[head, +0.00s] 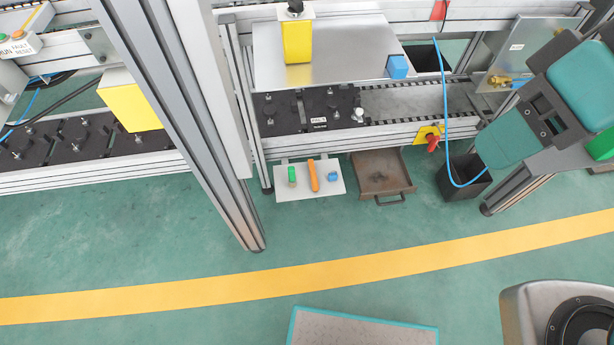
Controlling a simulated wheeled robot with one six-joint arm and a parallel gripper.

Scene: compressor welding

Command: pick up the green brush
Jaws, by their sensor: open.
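The green brush (292,176) is a small green piece standing or lying on a small white shelf (282,188) at the front of the workstation, in the middle of the head view. It is at the left of the shelf, beside a longer orange item (314,175). A small blue item (332,176) is at the right of the shelf. The three are apart from each other. I cannot make out my gripper in this view, and nothing is seen touching the brush.
A brown open drawer tray (383,190) is right of the shelf, then a black bin (448,199) with a blue hose. An aluminium post (215,150) stands to the left. A teal-edged platform (362,327) is at the bottom. The green floor between is clear, crossed by a yellow line (300,276).

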